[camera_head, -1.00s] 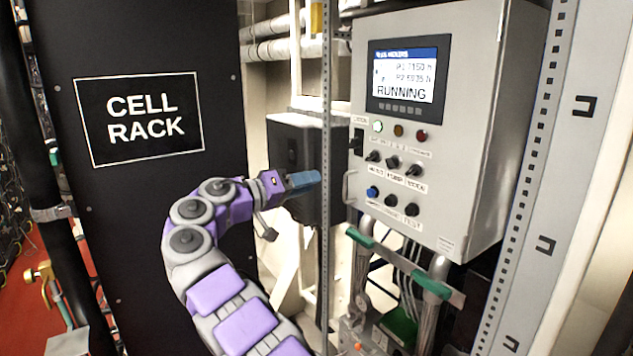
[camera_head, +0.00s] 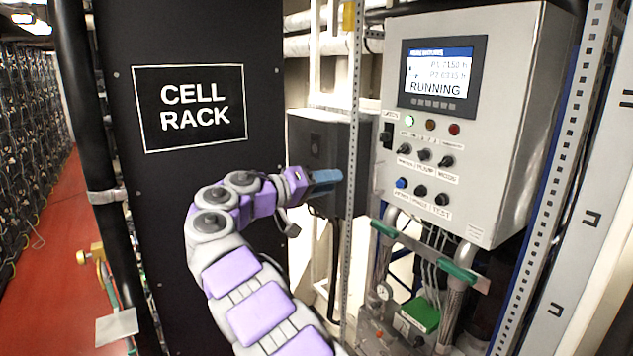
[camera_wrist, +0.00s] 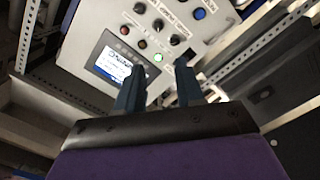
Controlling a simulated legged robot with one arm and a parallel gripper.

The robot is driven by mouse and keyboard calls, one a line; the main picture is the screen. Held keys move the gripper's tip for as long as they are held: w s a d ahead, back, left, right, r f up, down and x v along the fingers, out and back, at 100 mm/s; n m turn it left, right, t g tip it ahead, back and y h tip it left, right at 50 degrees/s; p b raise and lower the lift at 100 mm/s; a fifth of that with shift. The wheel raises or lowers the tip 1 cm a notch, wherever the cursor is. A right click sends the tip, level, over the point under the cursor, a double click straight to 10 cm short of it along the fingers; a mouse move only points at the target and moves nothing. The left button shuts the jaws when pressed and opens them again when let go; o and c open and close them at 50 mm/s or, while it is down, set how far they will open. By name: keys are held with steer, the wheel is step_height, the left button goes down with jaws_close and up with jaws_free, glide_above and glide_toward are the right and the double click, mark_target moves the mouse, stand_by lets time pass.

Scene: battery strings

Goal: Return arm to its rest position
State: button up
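My arm is purple and grey and reaches up from the bottom of the head view, bent over to the right. My gripper (camera_head: 326,178) has blue fingers and points right, in front of a slotted metal upright. In the wrist view the two fingers of my gripper (camera_wrist: 160,88) stand apart with nothing between them. The grey control box (camera_head: 485,120) is to the right of my gripper, apart from it in the head view. Its screen (camera_head: 441,75) reads RUNNING. The box also shows in the wrist view (camera_wrist: 215,25), tilted, beyond the fingers.
A black cell rack panel (camera_head: 205,185) stands close behind my arm. The slotted upright (camera_head: 352,150) is near my fingertips. Pipes with green clamps (camera_head: 452,268) are below the control box. A brass valve (camera_head: 90,254) sits at the left. Red aisle floor (camera_head: 45,260) is open at the far left.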

steer(key=s+d+f+g+b, duration=0.2)
steer(key=d, duration=0.7)
steer(key=s+d+f+n+g+y+b, duration=0.1)
steer(key=s+d+f+g+y+b, duration=0.15)
steer(key=s+d+f, duration=0.75)
steer(key=s+d+f+g+y+b, duration=0.25)
steer(key=s+d+f+g, duration=0.35)
steer(key=s, duration=0.6)
steer(key=s+a+f+y+b, duration=0.1)
steer(key=s+a+f+y, duration=0.2)
steer(key=s+f, duration=0.4)
steer(key=s+a+f+y+b, duration=0.2)
steer(key=s+f, duration=0.5)
steer(key=s, duration=0.5)
steer(key=s+a+f+y+b, duration=0.1)
steer(key=s+a+f+y, duration=0.4)
steer(key=s+f, duration=0.3)
steer(key=shift+s+a+g+b, duration=0.35)
steer(key=shift+s+a, duration=0.4)
steer(key=shift+s, duration=0.15)
